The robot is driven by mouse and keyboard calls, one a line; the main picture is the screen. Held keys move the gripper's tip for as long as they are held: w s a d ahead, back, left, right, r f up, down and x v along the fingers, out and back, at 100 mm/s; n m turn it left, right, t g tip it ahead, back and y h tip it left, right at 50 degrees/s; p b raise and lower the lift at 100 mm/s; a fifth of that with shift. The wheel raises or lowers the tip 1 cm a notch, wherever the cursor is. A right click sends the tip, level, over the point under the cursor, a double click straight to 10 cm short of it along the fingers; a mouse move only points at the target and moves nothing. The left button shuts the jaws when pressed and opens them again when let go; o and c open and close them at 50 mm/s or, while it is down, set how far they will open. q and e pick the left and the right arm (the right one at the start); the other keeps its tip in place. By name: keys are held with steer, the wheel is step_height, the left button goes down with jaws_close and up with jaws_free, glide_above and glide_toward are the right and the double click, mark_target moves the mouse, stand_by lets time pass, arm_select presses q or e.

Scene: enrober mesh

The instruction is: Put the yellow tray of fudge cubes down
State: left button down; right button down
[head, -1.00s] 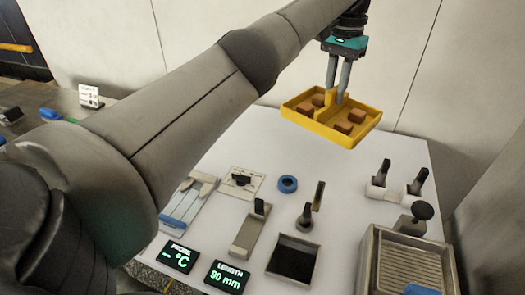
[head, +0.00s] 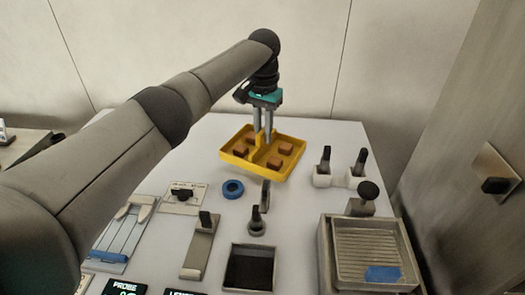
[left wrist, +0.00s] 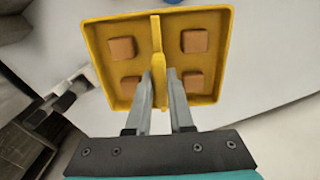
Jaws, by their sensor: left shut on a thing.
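The yellow tray (head: 237,157) holds several brown fudge cubes (head: 285,147), and a raised yellow grip runs across its middle. It is over the back part of the white table (head: 205,135); I cannot tell whether its underside touches the table. My left gripper (head: 263,138) points down from above, its fingers shut on the raised grip. In the left wrist view the fingers (left wrist: 160,80) sit on either side of the grip of the tray (left wrist: 121,95), with cubes on both sides. My right gripper is not in view.
A blue ring (head: 232,189) lies in front of the tray. Two white holders with black handles (head: 323,178) stand to its right. A ridged metal tray (head: 372,258) and a dark square pan (head: 250,268) are nearer. A wall is behind the table.

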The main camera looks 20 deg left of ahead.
mark_target(263, 149)
arm_select(q)
steer(key=shift+f+b, duration=0.55)
steer(key=shift+f, duration=2.2)
steer(key=shift+f, duration=0.1)
steer(key=c, duration=0.8)
jaws_free()
steer(key=shift+f, duration=0.1)
